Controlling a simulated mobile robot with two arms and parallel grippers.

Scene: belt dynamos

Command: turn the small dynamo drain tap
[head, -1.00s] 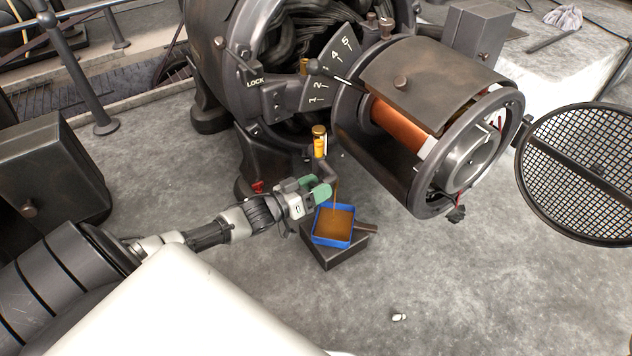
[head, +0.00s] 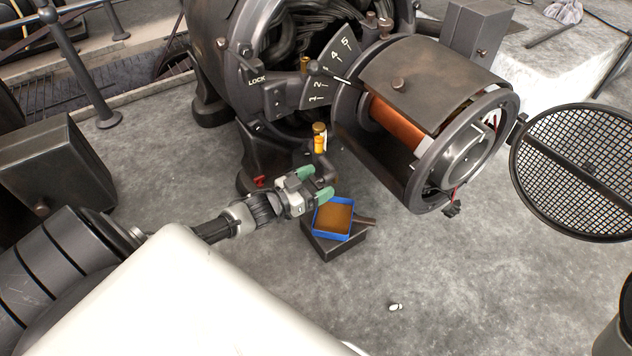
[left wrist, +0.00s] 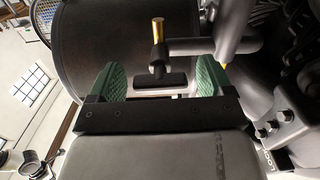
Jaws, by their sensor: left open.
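The small tap's black T-shaped handle (left wrist: 160,79) lies between my open green fingers in the left wrist view, with a gap at each side. Its short bar runs across the space between them. A dark pipe (left wrist: 195,47) and a brass piece (left wrist: 157,30) are just beyond. In the head view my left gripper (head: 318,184) is at the dynamo's dark drain pipe (head: 325,165), below a yellow-and-brass fitting (head: 319,138); the handle is hidden there. A blue tray (head: 347,237) of brown liquid sits below. No falling stream shows. My right gripper is out of view.
The tray rests on a dark block (head: 338,250). The dynamo's large drum (head: 430,80) overhangs at the right, with a round mesh cover (head: 575,170) beyond. A red piece (head: 259,181) is on the dynamo's foot. The floor in front is mostly clear.

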